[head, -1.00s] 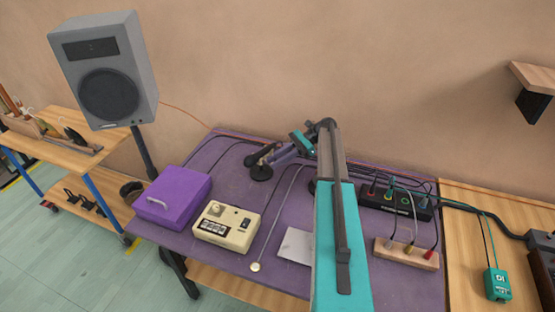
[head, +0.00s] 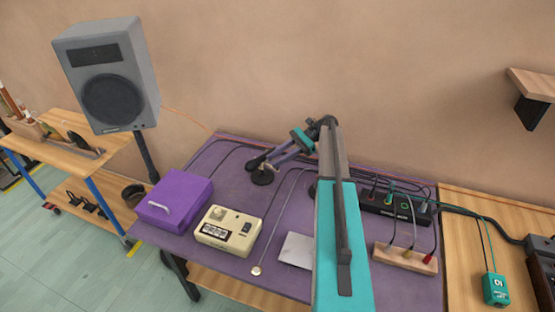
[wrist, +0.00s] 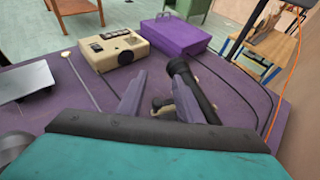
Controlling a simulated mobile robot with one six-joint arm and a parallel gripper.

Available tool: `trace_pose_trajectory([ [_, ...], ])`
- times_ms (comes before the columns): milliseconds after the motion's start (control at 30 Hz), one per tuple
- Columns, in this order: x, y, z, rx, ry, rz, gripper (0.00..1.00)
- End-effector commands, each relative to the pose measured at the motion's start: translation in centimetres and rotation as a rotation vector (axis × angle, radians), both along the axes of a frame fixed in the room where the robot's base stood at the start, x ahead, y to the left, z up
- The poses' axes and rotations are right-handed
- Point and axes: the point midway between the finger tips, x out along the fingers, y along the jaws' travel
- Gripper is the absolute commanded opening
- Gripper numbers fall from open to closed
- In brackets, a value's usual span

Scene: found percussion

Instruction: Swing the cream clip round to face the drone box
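A small cream clip (wrist: 160,103) shows low between my fingers in the wrist view, partly hidden. A dark microphone-like cylinder (wrist: 184,78) lies beside the right finger; it also shows in the head view (head: 256,161) above a round black stand base (head: 262,177). My gripper (head: 284,155) is at this stand, its fingers spread with a gap; it also shows in the wrist view (wrist: 162,95). I cannot tell whether a finger touches the clip. A cream box with a dial and switches (head: 227,229), perhaps the drone box, sits nearer the table's front; no readable name marks it.
A purple case (head: 175,200) sits left of the cream box. A thin rod with a round end (head: 256,270) and a pale flat plate (head: 296,250) lie right of it. Cables run along the table's back. A wooden socket block (head: 405,257) lies at the right.

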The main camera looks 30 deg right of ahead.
Motion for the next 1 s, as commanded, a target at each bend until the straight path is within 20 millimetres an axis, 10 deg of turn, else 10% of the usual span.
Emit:
trace_pose_trajectory([
  [1000, -10.1, 4.3, 1.1, 0.001, 0.002, -0.001, 0.33],
])
